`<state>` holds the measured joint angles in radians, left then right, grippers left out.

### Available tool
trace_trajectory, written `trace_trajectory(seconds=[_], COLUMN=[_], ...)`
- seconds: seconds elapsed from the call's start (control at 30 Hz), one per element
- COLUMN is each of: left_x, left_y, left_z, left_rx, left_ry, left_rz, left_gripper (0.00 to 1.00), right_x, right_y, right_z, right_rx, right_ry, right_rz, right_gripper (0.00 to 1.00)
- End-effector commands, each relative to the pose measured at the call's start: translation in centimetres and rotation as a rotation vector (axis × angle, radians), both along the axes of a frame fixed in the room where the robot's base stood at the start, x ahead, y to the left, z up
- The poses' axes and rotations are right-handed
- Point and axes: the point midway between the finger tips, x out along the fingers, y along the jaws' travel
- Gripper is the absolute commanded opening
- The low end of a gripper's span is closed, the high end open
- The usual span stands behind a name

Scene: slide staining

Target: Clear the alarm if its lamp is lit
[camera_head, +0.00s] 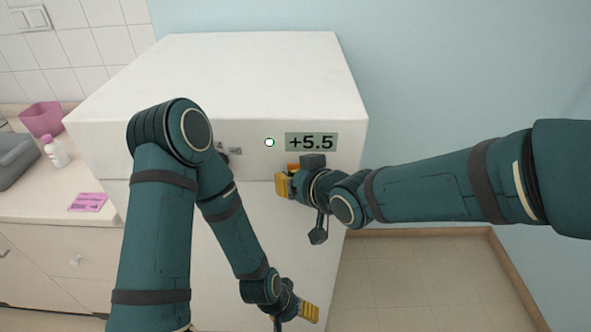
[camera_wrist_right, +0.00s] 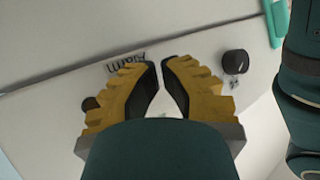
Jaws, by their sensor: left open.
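A white cabinet (camera_head: 215,75) has a display (camera_head: 311,142) reading +5.5. A small round whitish spot with a dark green rim (camera_head: 269,142) sits left of it; I cannot tell whether it is the alarm lamp or lit. My right gripper (camera_head: 281,186) is at the front, below the display. An orange patch (camera_head: 293,166) shows just above it, unclear. In the right wrist view an "Alarm" label (camera_wrist_right: 126,63) lies beyond the yellow fingers (camera_wrist_right: 160,64), whose tips are close together; whether they are shut is unclear. My left gripper (camera_head: 308,312) is open, low before the cabinet, empty.
A black round knob (camera_wrist_right: 235,62) is right of the fingers in the right wrist view. On the counter at left are a pink container (camera_head: 42,119), a pink-capped bottle (camera_head: 56,153) and a pink card (camera_head: 88,202). Floor (camera_head: 410,275) at right is clear.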

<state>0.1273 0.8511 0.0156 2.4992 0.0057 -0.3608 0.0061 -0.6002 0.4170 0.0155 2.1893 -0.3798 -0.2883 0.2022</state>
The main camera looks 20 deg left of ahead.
Motion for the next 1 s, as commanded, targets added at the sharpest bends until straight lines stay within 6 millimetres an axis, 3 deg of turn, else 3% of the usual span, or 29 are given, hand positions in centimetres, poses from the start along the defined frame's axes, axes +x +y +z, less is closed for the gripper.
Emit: trace_trajectory(seconds=[0.57, 1.0], left_x=[0.0, 0.0], left_y=[0.0, 0.0], left_z=[-1.0, -3.3], left_rx=[0.000, 0.000], left_ry=[0.000, 0.000], left_rz=[0.000, 0.000], left_gripper=[0.71, 0.71], right_x=[-1.3, -5.0], right_y=[-0.3, -1.4], right_z=[-0.1, -0.1], right_rx=[-0.001, 0.000], right_ry=[0.000, -0.002], right_rz=[0.002, 0.002], right_gripper=[0.00, 0.00])
